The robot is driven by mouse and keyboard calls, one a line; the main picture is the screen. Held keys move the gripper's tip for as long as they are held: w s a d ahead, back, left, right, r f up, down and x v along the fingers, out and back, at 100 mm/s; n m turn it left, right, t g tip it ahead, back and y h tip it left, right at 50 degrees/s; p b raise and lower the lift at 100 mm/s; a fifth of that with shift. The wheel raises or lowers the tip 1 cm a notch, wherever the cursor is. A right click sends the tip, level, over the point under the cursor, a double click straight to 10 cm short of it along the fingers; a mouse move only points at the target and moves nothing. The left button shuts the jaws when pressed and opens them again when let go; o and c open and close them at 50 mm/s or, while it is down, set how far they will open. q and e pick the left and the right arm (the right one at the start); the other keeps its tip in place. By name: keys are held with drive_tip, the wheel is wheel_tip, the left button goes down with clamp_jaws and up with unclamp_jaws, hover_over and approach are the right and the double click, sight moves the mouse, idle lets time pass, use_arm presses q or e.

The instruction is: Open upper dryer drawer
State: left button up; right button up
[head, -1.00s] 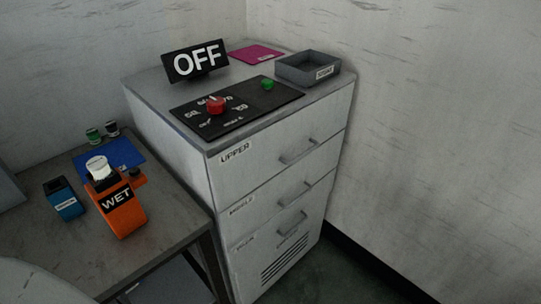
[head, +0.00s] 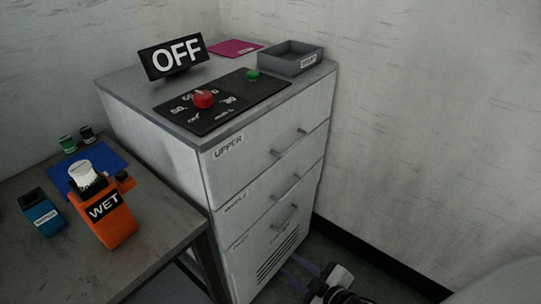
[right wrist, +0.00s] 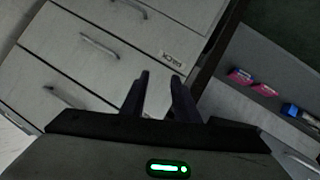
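The dryer is a grey cabinet with three stacked drawers. The upper drawer (head: 255,160), labelled UPPER, is closed, and its bar handle (head: 288,143) is on the front face. In the head view my right gripper (head: 306,267) is low at the bottom, in front of the lower drawer and well below the upper handle. In the right wrist view its two dark fingers (right wrist: 160,95) stand apart with nothing between them, facing the drawer fronts. Drawer handles (right wrist: 100,50) show to the left of the fingers, apart from them. My left gripper is not in view.
On the dryer top are a control panel with a red knob (head: 204,99), a green button (head: 253,75), an OFF sign (head: 174,57), a grey tray (head: 291,66) and a magenta mat (head: 236,47). A table (head: 140,233) at left holds an orange WET holder (head: 104,213). Walls stand behind and right.

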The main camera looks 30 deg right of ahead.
drive_tip(key=w+d+r+n+t+h+b, duration=0.1)
drive_tip(key=w+d+r+n+t+b, duration=0.4)
drive_tip(key=w+d+r+n+t, duration=0.7)
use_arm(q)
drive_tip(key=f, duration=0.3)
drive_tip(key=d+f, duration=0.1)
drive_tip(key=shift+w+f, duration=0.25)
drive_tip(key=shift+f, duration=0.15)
use_arm(e)
drive_tip(key=w+d+r+g, duration=0.1)
drive_tip(key=w+r+g, duration=0.1)
drive_tip(key=w, duration=0.4)
drive_tip(key=w+d+r+m+g, duration=0.1)
drive_tip(key=w+d+g, duration=0.1)
drive_tip(key=w, duration=0.4)
drive_tip(key=shift+w+r, duration=0.3)
drive_tip(key=shift+r, duration=0.05)
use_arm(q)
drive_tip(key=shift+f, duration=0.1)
use_arm(e)
clamp_jaws()
